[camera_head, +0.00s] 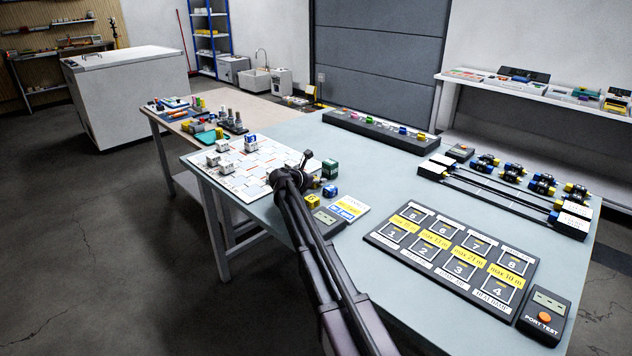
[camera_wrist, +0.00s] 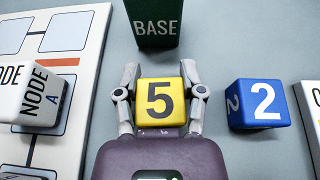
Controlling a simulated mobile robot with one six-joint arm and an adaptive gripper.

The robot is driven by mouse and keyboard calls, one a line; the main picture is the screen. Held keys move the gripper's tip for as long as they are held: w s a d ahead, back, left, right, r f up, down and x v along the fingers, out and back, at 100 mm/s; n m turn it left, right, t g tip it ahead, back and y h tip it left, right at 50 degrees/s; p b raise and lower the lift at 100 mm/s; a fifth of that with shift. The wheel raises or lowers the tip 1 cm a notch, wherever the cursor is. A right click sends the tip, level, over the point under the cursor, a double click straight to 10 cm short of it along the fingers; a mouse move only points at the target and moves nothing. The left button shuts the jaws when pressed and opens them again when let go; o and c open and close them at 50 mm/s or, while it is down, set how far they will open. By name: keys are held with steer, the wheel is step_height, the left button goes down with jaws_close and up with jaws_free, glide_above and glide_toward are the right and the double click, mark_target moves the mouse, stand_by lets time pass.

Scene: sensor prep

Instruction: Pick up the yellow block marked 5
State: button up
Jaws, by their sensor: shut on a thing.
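The yellow block marked 5 (camera_wrist: 160,103) is in the middle of the wrist view, its black digit upright and facing the camera. My gripper (camera_wrist: 160,88) has a finger on each side of the block and is shut on it. In the head view my gripper (camera_head: 303,178) is low over the table, beside the right edge of the white board. The block in my grip is mostly hidden by the arm there. I cannot tell whether the block touches the table.
A blue block marked 2 (camera_wrist: 258,104) is close on the right, and a dark green BASE block (camera_wrist: 155,28) stands just beyond. A white NODE A block (camera_wrist: 38,95) is on the board (camera_head: 217,182) at left. Another yellow block (camera_head: 312,201) and a numbered panel (camera_head: 385,243) are nearby.

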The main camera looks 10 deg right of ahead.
steer(key=shift+r, duration=0.15)
step_height(320, 180, up, 3)
steer(key=p, duration=0.3)
steer(key=s+a, duration=0.2)
steer(key=s, duration=0.2)
steer(key=s+a+r+p, duration=0.1)
steer(key=s+a, duration=0.1)
steer(key=s, duration=0.3)
steer(key=s+a+p, duration=0.1)
steer(key=s+a, duration=0.2)
steer(key=s, duration=0.2)
steer(key=shift+s+r, duration=0.2)
steer(key=shift+r, duration=0.15)
steer(key=shift+s+d, duration=0.1)
